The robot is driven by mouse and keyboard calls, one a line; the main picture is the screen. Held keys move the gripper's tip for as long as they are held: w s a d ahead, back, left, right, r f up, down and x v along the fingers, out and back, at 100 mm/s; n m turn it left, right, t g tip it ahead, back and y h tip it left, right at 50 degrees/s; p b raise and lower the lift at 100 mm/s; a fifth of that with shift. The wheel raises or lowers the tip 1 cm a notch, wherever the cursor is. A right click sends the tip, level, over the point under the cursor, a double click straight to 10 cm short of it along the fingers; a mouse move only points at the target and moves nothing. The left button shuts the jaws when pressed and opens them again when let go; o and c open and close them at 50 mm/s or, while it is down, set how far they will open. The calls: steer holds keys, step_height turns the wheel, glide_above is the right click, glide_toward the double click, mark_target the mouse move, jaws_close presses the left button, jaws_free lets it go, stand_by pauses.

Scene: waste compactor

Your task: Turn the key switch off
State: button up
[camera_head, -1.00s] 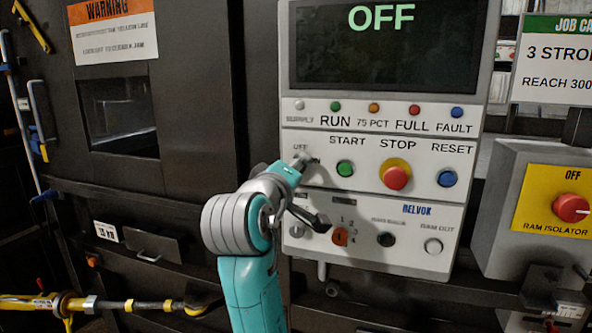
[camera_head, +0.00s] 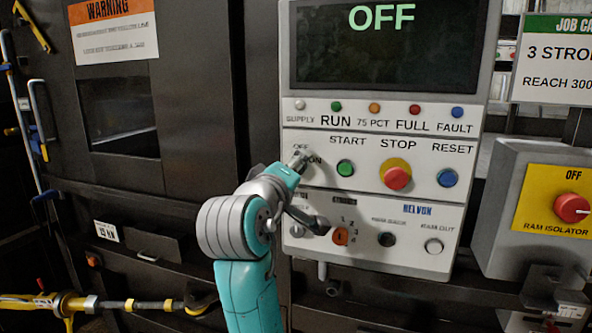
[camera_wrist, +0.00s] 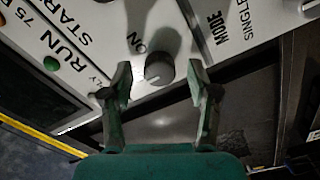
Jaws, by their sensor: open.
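The key switch (camera_wrist: 158,68) is a round grey knob with a pale mark on its face, on the light panel beside an ON label in the wrist view. My gripper (camera_wrist: 160,78) is open, with one finger on each side of the knob and visible gaps between. The knob seems to sit at or just beyond the fingertips; I cannot tell the exact depth. In the head view my arm reaches the control panel (camera_head: 462,208) at the OFF and ON labels, left of the green START button (camera_head: 345,168). The display (camera_head: 385,50) above reads OFF.
The red STOP button (camera_head: 396,178) and blue RESET button (camera_head: 447,178) stand to the right. A selector numbered 1 to 4 (camera_head: 341,236) lies below. The red ram isolator knob (camera_head: 571,208) is on a separate box at far right.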

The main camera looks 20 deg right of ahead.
steer(key=v, duration=1.1)
steer(key=s+d+f+n+t+y, duration=0.1)
steer(key=s+f+n+y, duration=0.15)
steer(key=f, duration=0.95)
steer(key=s+d+f+n+y, duration=0.1)
steer(key=s+f+y, duration=0.2)
steer(key=f, duration=1)
steer(key=s+d+f+n+t+y, duration=0.1)
steer(key=s+f+y, duration=0.15)
steer(key=f, duration=0.95)
steer(key=s+d+f+m+g+y, duration=0.1)
steer(key=s+f+y, duration=0.1)
steer(key=s+f, duration=0.45)
steer(key=s+d+f+m+y, duration=0.1)
steer(key=s+f, duration=0.2)
steer(key=s, duration=0.6)
steer(key=s+d+r+m, duration=0.1)
steer(key=s+m, duration=0.6)
steer(key=s, duration=1.3)
steer(key=shift+d+g, duration=0.4)
steer(key=shift+d, duration=0.15)
